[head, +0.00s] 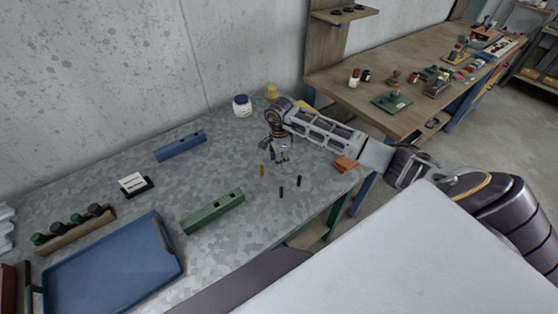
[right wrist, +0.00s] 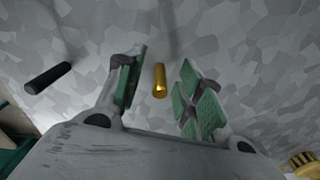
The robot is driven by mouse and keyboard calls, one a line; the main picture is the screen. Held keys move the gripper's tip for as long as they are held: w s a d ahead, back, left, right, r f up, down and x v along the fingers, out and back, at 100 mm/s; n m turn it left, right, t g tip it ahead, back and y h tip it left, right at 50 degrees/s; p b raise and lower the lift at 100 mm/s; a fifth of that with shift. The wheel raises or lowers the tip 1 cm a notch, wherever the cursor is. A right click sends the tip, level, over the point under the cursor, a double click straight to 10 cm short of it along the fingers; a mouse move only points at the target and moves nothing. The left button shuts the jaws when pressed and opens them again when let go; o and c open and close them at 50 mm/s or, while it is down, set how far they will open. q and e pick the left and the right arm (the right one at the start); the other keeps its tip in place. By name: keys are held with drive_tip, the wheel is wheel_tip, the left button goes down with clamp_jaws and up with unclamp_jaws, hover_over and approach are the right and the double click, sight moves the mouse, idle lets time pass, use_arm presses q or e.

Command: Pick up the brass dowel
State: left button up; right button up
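The brass dowel (head: 262,170) is a small gold cylinder, standing on the grey mottled table in the head view, just in front and left of my right gripper (head: 276,157). In the right wrist view the brass dowel (right wrist: 159,80) shows in the gap between the green-padded fingers of my right gripper (right wrist: 163,92). The fingers are spread apart, with visible space on both sides of the dowel, and hold nothing. I cannot tell how far the dowel lies beyond the fingertips. My left gripper is not in view.
Two black dowels (head: 281,191) stand close by; one black dowel (right wrist: 48,78) shows in the wrist view. The table's middle is mostly clear.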

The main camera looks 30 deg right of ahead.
clamp_jaws()
drive_tip(key=shift+r, duration=0.1)
idle(0.4)
wheel_tip(320, 180, up, 9)
drive_tip(key=shift+r+b, duration=0.2)
drive_tip(key=shift+b, duration=0.85)
drive_tip(key=shift+r, duration=0.25)
drive_tip(key=shift+r, duration=0.1)
